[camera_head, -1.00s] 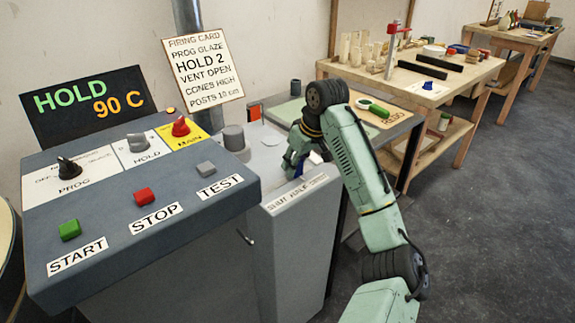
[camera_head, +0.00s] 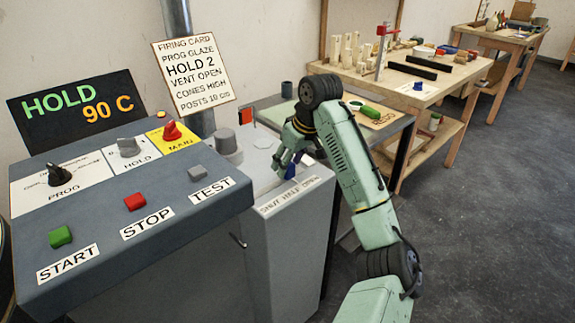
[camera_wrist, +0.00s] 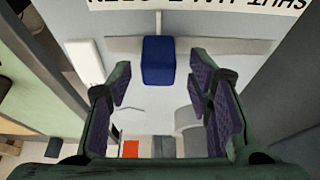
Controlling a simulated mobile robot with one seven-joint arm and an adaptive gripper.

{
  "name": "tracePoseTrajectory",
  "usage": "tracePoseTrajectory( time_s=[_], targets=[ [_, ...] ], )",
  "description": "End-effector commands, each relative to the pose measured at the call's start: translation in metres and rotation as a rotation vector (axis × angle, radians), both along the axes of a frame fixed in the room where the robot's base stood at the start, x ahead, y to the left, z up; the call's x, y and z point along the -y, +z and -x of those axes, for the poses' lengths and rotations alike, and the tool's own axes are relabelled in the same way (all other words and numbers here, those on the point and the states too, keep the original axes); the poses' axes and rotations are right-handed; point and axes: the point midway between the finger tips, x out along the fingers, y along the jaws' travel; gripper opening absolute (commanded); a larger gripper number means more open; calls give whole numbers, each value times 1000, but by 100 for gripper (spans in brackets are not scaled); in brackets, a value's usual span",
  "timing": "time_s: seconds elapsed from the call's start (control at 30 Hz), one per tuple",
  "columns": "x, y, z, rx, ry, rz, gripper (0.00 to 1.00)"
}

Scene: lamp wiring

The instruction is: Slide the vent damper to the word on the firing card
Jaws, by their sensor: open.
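The vent damper's blue handle (camera_head: 290,171) stands in a slot on top of the grey kiln-side box; it also shows in the wrist view (camera_wrist: 158,62). The label strip (camera_head: 290,196) along the box's front edge reads SHUT HALF OPEN. In the wrist view the handle stands between HALF and OPEN; its exact setting is unclear. The firing card (camera_head: 194,73) reads VENT OPEN. My gripper (camera_head: 284,161) is open just above the handle. In the wrist view my open fingers (camera_wrist: 162,80) lie either side of the handle, apart from it.
The control panel (camera_head: 95,235) with knobs and buttons stands at left, close to the box. A grey cylinder (camera_head: 227,142) and the flue pipe (camera_head: 181,30) stand behind. A side table (camera_head: 385,137) with a green item is right of my arm.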

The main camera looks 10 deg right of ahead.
Motion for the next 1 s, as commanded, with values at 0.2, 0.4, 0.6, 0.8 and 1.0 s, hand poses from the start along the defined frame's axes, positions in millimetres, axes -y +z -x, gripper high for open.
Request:
tracePoseTrajectory(
  time_s=[0.2, 0.4, 0.6, 0.8, 1.0],
  targets=[
    [10, 45, 14, 5, -1, 2, 47],
    [20, 79, 26, 4, -2, 4, 47],
    [23, 93, 31, 3, 0, 2, 47],
    [23, 95, 31, 2, 1, 0, 47],
    [24, 96, 32, 5, 18, 11, 47]
  ],
)
